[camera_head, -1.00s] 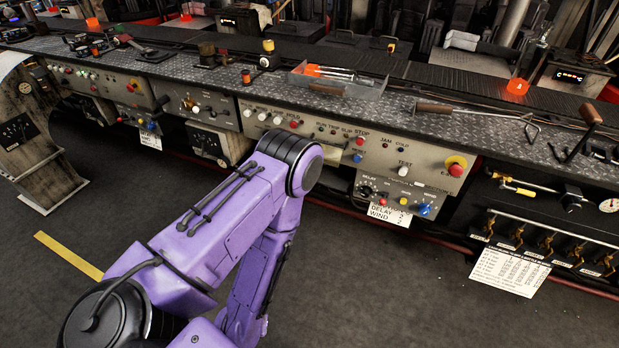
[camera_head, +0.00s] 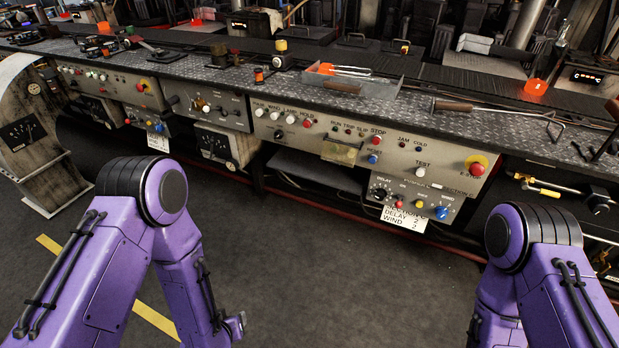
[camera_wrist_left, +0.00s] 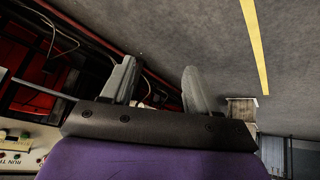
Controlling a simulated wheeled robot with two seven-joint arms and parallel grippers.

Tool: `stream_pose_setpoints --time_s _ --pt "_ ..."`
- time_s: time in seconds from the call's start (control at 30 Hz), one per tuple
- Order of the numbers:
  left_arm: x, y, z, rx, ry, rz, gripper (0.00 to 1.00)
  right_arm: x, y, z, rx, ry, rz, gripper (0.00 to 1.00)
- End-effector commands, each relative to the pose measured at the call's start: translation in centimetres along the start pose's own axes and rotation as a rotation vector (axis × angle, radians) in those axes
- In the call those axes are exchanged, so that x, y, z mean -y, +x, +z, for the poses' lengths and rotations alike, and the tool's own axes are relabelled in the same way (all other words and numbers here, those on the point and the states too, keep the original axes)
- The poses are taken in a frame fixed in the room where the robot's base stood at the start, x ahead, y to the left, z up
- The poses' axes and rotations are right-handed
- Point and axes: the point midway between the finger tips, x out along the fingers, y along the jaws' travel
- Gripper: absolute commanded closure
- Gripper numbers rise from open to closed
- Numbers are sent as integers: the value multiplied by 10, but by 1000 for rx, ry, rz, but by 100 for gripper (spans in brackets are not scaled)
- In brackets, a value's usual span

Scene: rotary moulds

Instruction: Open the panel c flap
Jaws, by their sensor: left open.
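Panel C is the grey control panel (camera_head: 400,160) in the middle of the bench front, marked as section C. A small yellowish see-through flap (camera_head: 341,152) lies against it, below the run, trip and slip lamps and left of the blue reset button. It looks shut. My left gripper (camera_head: 238,326) is low in the head view, below and left of the flap and well apart from it. In the left wrist view its two grey fingers (camera_wrist_left: 160,85) stand apart with nothing between them.
A red emergency stop (camera_head: 478,167) and several buttons crowd the panel. A lower box with knobs (camera_head: 412,197) and a label juts out below it. The bench top (camera_head: 385,110) carries a tray and rods. The floor (camera_head: 350,270) before the panel is clear.

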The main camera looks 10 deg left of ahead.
Motion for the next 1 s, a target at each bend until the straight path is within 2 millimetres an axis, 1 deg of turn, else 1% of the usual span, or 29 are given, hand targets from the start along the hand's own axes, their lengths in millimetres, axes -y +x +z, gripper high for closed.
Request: stream_pose_setpoints --time_s 0.03,0.07,0.1,0.13,0.17,0.2,0.27,0.3,0.4,0.47,0.53,0.63,0.83,1.0 --pt "-49 59 -24 -114 48 118 40 4 52 22 1 0 1 47" --pt "-80 75 -47 -184 86 186 40 6 68 29 1 0 1 47" --pt "-122 88 -80 -281 140 269 40 7 88 37 1 0 1 47" --pt "-152 92 -106 -358 179 326 40 9 102 42 1 0 1 47" --pt "-180 92 -131 -433 217 376 40 10 114 48 1 0 1 47" --pt "-213 85 -161 -530 267 431 40 11 128 53 1 0 1 47" --pt "-253 68 -201 -662 328 492 40 13 146 60 1 0 1 47" --pt "-274 53 -222 -736 362 521 40 13 154 64 1 0 1 47" --pt "-306 22 -257 -863 418 562 40 14 164 68 1 0 1 47" --pt "-316 11 -268 -900 433 571 40 15 166 69 1 0 1 47" --pt "-323 7 -276 -914 441 574 40 15 165 68 0 0 1 47" --pt "-333 15 -286 -913 439 574 40 15 164 68 0 0 0 47" --pt "-361 37 -312 -910 438 574 40 15 168 70 0 0 0 47" --pt "-376 50 -328 -909 437 573 40 15 171 71 0 0 0 47"
